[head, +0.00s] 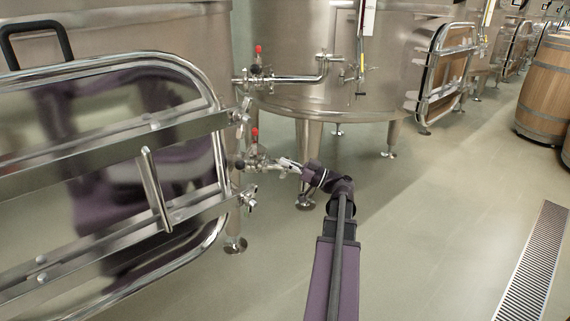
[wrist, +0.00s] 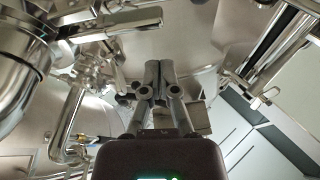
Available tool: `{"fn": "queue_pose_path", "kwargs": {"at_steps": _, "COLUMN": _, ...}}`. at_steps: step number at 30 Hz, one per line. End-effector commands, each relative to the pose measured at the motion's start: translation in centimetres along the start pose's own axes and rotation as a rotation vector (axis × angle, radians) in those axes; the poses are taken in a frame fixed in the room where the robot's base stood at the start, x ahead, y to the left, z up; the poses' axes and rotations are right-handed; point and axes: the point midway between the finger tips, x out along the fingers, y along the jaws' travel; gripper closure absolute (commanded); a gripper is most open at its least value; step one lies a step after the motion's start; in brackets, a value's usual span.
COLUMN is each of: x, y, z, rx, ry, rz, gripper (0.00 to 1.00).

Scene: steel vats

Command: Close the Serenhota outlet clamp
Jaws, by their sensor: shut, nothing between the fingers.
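A steel outlet fitting (head: 257,158) with a red-topped valve sticks out low beside the large vat door at left. My gripper (head: 281,162) is at its right side, small in the head view; I cannot tell whether they touch. In the wrist view my gripper (wrist: 153,70) has its two fingers together with nothing between them, in front of shiny steel. Steel fittings and a pipe (wrist: 70,120) show at left there. I cannot pick out the clamp or tell its state, and no Serenhota label is readable.
The vat door (head: 100,180) with its bars and handle fills the left side. A second vat (head: 310,60) stands behind, with a horizontal pipe and another red-topped valve (head: 258,60). Barrels (head: 545,85) and a floor drain (head: 532,262) are at right. The floor between is clear.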

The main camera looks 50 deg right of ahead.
Motion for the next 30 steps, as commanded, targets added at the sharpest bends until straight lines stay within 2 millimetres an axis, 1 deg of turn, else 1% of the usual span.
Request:
{"fn": "queue_pose_path", "kwargs": {"at_steps": 18, "x": -7.8, "y": 0.3, "z": 0.2, "rx": 0.000, "ry": 0.000, "rz": -0.001, "gripper": 1.00}}
{"fn": "queue_pose_path", "kwargs": {"at_steps": 24, "x": -9.3, "y": 0.3, "z": 0.2, "rx": 0.001, "ry": 0.000, "rz": -0.002, "gripper": 1.00}}
{"fn": "queue_pose_path", "kwargs": {"at_steps": 30, "x": -9.8, "y": 0.3, "z": 0.1, "rx": 0.002, "ry": 0.000, "rz": -0.004, "gripper": 1.00}}
